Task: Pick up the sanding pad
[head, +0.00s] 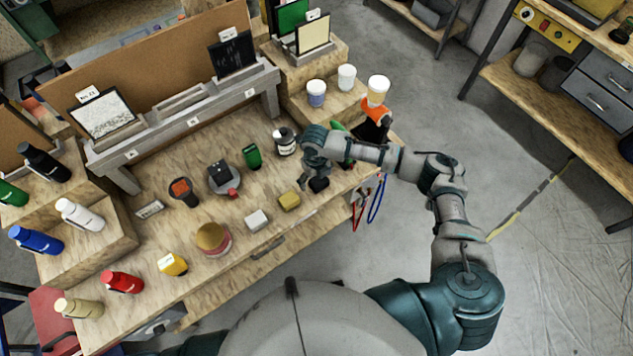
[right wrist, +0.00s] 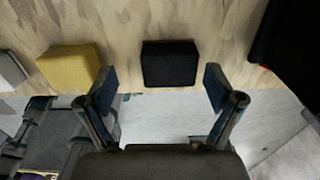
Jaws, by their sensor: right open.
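A small black block (head: 319,184), which looks like the sanding pad, lies on the wooden bench near its front right edge. In the right wrist view the black block (right wrist: 169,63) sits ahead of and between my spread fingers. My right gripper (right wrist: 160,88) is open and empty, with bare space between the block and the gripper body. In the head view my right gripper (head: 315,165) is just behind the black block, partly hidden by its own wrist. My left gripper is not in view.
A yellow block (right wrist: 70,68) and a white block (head: 257,219) lie left of the black one. A red and a blue loop (head: 376,200) hang at the bench's right end. A dark object (right wrist: 289,45) is at the wrist view's right edge.

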